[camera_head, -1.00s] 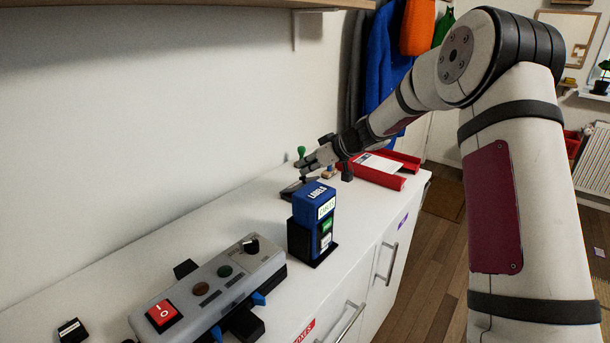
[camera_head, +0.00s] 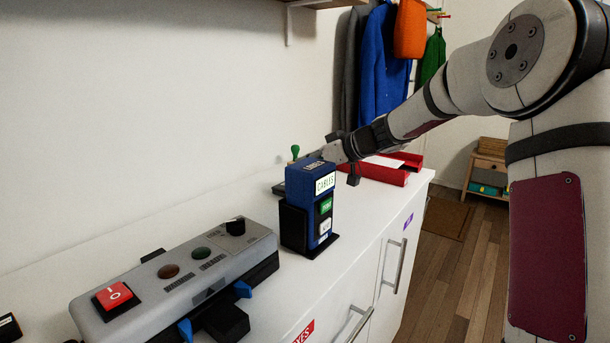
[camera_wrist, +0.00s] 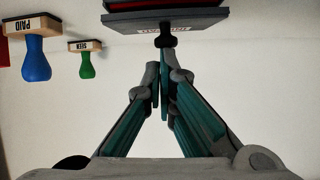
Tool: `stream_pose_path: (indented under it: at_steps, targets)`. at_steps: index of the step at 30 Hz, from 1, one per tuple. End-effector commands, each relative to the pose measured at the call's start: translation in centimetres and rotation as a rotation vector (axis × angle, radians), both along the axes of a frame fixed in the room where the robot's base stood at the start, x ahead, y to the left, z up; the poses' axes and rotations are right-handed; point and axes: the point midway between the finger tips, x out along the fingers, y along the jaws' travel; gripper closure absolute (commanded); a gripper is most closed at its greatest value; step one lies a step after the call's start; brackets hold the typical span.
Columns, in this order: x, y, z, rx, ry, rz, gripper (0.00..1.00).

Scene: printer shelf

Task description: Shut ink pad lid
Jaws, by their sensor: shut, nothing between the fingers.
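The ink pad (camera_wrist: 195,17) is a dark grey flat case at the top of the wrist view, with upside-down red lettering and a dark knob (camera_wrist: 166,40) at its near edge. Two dark layers show, but the top edge cuts the case off, so I cannot tell how far the lid stands open. In the head view my gripper (camera_head: 333,152) is partly hidden behind the box.
A blue-handled stamp (camera_wrist: 35,65) and a green-handled stamp (camera_wrist: 87,66) stand left in the wrist view. The blue label box (camera_head: 310,181) stands in front of the pad. A red tray (camera_head: 388,174) lies beyond my gripper. A grey button panel (camera_head: 180,270) fills the near counter.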

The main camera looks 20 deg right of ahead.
Motion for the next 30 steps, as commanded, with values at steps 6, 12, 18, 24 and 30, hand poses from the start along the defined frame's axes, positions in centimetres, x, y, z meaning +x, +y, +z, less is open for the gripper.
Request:
stream_pose_path:
  at_steps: [6, 12, 18, 24, 30]
  targets:
    - [-0.28, -0.23, -0.65, -0.001, -0.001, 0.000, 1.00]
    - [-0.45, -0.39, -0.81, -0.001, -0.001, 0.000, 1.00]
    - [-0.55, -0.43, -0.90, 0.000, 0.000, 0.000, 1.00]
    - [-0.58, -0.46, -0.90, 0.000, 0.000, 0.000, 1.00]
    - [-0.58, -0.45, -0.88, 0.000, 0.000, 0.000, 1.00]
